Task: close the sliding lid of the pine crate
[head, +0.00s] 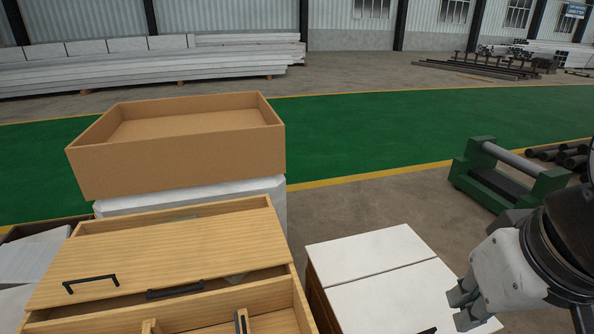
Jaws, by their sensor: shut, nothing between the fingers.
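The pine crate (293,312) stands at the lower left of the head view, cut off by the bottom edge. Its wooden sliding lid (170,247) covers the middle of the top and has a black bar handle (90,283) at its near left. A second dark bar (174,290) lies by the lid's near edge. The crate is open in front of the lid, where wooden dividers show, and a narrower gap shows behind it. My gripper (461,310) is at the lower right, shut and empty, well to the right of the crate and apart from it.
A white-topped cabinet (372,255) stands between the crate and my gripper. A brown open box (185,165) rests on a white block (250,195) behind the crate. A green roller stand (510,185) is at the right. The green floor lane (390,125) is clear.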

